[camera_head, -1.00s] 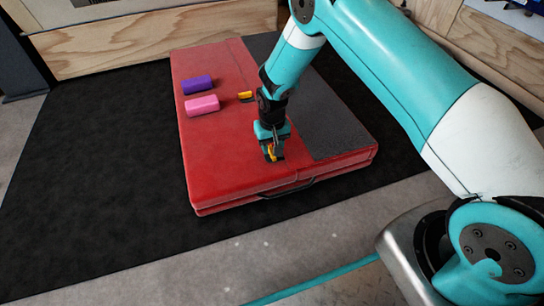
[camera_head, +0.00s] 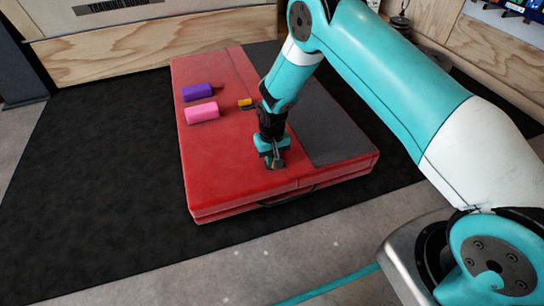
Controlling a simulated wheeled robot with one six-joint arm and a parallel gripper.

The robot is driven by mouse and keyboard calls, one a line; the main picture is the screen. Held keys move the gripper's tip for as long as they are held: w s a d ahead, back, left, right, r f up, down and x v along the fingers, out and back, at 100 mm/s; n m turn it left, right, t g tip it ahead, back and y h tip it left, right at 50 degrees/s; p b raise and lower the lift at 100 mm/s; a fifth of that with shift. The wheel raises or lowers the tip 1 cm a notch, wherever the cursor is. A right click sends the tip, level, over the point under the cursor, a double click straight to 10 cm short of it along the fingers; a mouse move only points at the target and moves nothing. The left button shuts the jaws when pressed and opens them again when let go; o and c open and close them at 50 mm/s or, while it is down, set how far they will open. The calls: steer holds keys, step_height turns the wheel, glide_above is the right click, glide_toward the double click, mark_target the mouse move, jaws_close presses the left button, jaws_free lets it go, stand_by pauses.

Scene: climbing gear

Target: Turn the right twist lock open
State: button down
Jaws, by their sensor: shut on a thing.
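The red crash pad (camera_head: 225,180) lies flat on the black mat. My gripper (camera_head: 274,164) points down at the pad's top, near its front and the edge of the grey strip. It is shut on the right twist lock, which the fingers hide almost wholly, so its angle cannot be told. The other twist lock, a small yellow piece (camera_head: 245,102) on a dark base, sits farther back and left on the pad, apart from my gripper.
A purple block (camera_head: 197,91) and a pink block (camera_head: 202,113) lie on the pad's left part. A dark carry handle (camera_head: 287,198) shows on the pad's front side. A wooden wall (camera_head: 160,48) stands behind. The black mat's left part is clear.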

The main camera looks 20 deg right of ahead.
steer(key=shift+r, duration=0.1)
steer(key=n+p, duration=0.3)
steer(key=p, duration=0.1)
steer(key=shift+r+n, duration=0.15)
steer(key=shift+n, duration=0.15)
steer(key=n+p, duration=0.2)
steer(key=n, duration=0.2)
steer(key=shift+n+p, duration=0.3)
steer(key=shift+p, duration=0.1)
steer(key=n+p, duration=0.2)
steer(key=n, duration=0.5)
steer(key=n+p, duration=0.1)
steer(key=n, duration=0.1)
steer(key=shift+d+f, duration=0.1)
steer(key=shift+f, duration=0.15)
steer(key=shift+n, duration=0.4)
steer(key=c, duration=1.1)
jaws_free()
steer(key=shift+c, duration=0.2)
